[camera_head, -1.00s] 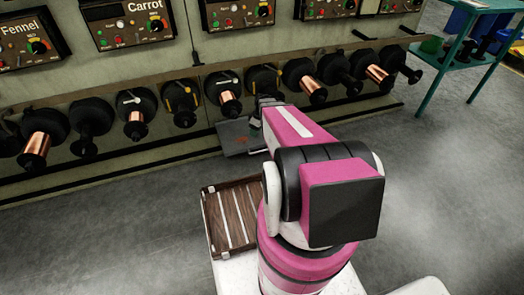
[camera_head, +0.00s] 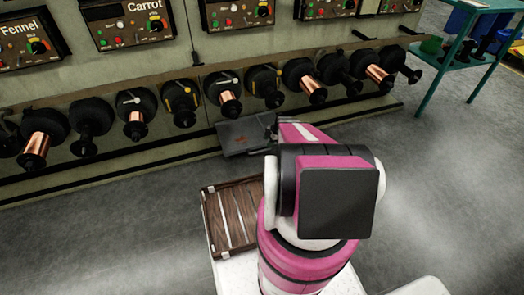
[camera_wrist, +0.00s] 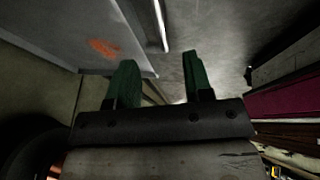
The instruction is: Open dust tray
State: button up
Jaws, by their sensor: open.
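The dust tray (camera_head: 242,137) is a flat grey panel with an orange-red mark, low at the foot of the spool machine. It also shows at the upper left of the wrist view (camera_wrist: 75,28). My gripper (camera_wrist: 162,84) is open, with two green fingers apart and nothing visible between them. In the wrist view the left finger overlaps the tray's edge in the picture; I cannot tell whether they touch. In the head view my gripper is at the tray's right side, mostly hidden by my pink arm.
A row of black spool holders (camera_head: 183,103), some with copper spools (camera_head: 36,148), runs above the tray. A brown slatted box (camera_head: 231,222) is left of my arm. A teal table (camera_head: 465,50) stands at the far right. Grey floor (camera_head: 440,190) is open at right.

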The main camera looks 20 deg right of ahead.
jog(key=x, duration=0.9)
jog(key=shift+a+f, duration=0.1)
grip_shut()
jog(key=shift+s, duration=0.1)
